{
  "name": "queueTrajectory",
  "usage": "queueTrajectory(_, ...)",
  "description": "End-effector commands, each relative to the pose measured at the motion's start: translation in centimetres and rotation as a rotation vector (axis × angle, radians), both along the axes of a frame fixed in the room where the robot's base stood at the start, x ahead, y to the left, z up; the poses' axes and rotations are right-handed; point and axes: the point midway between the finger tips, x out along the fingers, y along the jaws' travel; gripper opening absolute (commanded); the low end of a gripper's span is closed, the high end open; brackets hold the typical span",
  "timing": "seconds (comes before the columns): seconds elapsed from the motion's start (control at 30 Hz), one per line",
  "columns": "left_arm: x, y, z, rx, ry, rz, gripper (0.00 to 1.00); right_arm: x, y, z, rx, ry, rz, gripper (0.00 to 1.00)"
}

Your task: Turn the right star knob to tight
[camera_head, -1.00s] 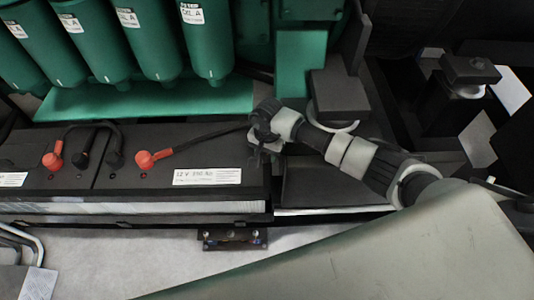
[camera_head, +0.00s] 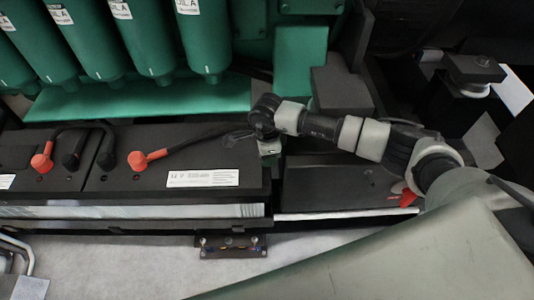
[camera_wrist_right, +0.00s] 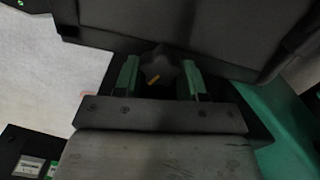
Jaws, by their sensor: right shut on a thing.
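The star knob (camera_wrist_right: 158,66) is dark, with a short orange mark on its face, and shows in the right wrist view between two green finger pads. My right gripper (camera_wrist_right: 158,80) is shut on it, one pad at each side. In the head view my right arm comes in from the right, and its wrist and gripper (camera_head: 268,147) are at the right end of the black battery. The knob cannot be made out there. My left gripper is in neither current view.
The black battery (camera_head: 210,160) has red terminal caps (camera_head: 138,160) and cables. Green cylinders (camera_head: 130,35) stand behind it. Another dark battery-like box (camera_head: 335,188) lies to the right, under my arm. A small terminal block (camera_head: 232,246) sits in front on the pale floor.

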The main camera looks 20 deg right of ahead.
Motion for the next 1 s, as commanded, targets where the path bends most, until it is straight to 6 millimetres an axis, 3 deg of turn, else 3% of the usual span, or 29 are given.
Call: queueTrajectory(1.0, -0.02, -0.01, -0.94, 0.0, 0.0, 0.0, 1.0, -0.33, 0.21, 0.02, -0.002, -0.001, -0.927, 0.17)
